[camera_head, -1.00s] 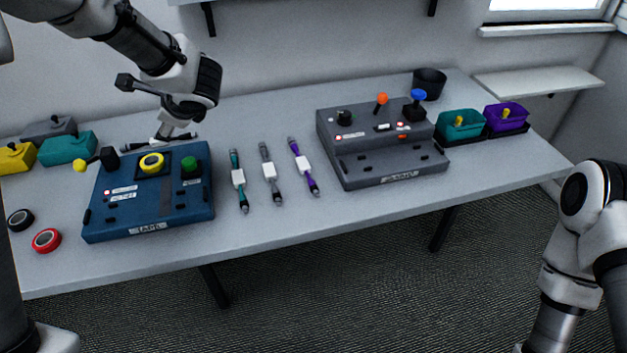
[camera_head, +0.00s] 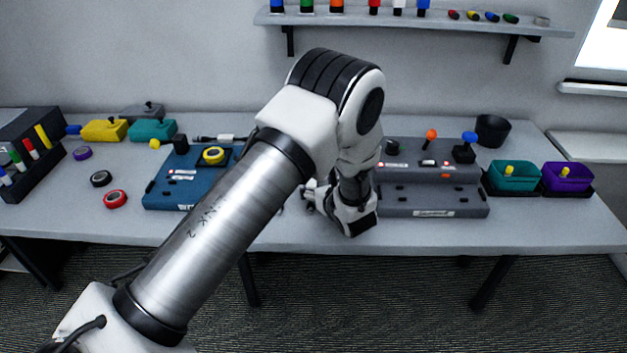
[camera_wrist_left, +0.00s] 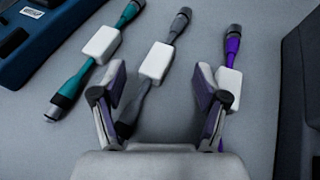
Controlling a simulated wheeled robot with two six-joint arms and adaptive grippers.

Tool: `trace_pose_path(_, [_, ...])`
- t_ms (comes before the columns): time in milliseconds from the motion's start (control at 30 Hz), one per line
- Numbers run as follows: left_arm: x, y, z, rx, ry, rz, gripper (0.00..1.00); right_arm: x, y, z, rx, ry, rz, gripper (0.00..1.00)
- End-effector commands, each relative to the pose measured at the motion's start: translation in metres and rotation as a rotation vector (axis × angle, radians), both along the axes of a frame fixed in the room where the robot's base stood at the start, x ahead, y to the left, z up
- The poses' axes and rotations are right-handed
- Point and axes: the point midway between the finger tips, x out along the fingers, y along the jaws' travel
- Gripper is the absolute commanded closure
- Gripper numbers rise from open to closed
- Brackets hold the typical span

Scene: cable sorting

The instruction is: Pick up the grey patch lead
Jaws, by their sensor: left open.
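The grey patch lead (camera_wrist_left: 180,27) lies slanted on the table in the left wrist view, with a white block (camera_wrist_left: 156,62) at its middle. My left gripper (camera_wrist_left: 162,82) is open and empty above it. The lead's lower half shows between the two fingers, nearer the left finger; the height gap is hard to tell. In the head view my left arm hides the leads, and the gripper (camera_head: 312,197) shows only partly beside the wrist. My right gripper is not in view.
A teal lead (camera_wrist_left: 75,82) lies left of the grey one and a purple lead (camera_wrist_left: 233,45) right, close to the right finger. A blue control box (camera_head: 170,195) and a grey control box (camera_head: 435,192) flank the area. Teal (camera_head: 515,178) and purple (camera_head: 568,178) trays stand at right.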

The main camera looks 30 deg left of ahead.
Motion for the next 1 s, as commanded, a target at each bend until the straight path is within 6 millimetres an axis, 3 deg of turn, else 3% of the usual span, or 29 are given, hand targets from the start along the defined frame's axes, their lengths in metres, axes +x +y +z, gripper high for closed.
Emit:
trace_pose_path(133, [0.011,0.019,-0.007,-0.002,-0.001,0.004,0.27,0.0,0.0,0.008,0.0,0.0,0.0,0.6])
trace_pose_path(367, [0.013,0.021,-0.009,0.001,-0.001,0.001,0.27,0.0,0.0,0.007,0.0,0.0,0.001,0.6])
trace_pose_path(567, [0.013,0.021,-0.009,-0.001,-0.001,0.003,0.94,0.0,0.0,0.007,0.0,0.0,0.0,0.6])
trace_pose_path(600, [0.013,0.021,-0.009,-0.001,-0.001,0.003,1.0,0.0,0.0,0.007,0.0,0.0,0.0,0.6])
trace_pose_path(1000, [0.013,0.021,-0.009,-0.001,0.0,0.003,1.0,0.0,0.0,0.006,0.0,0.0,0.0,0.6])
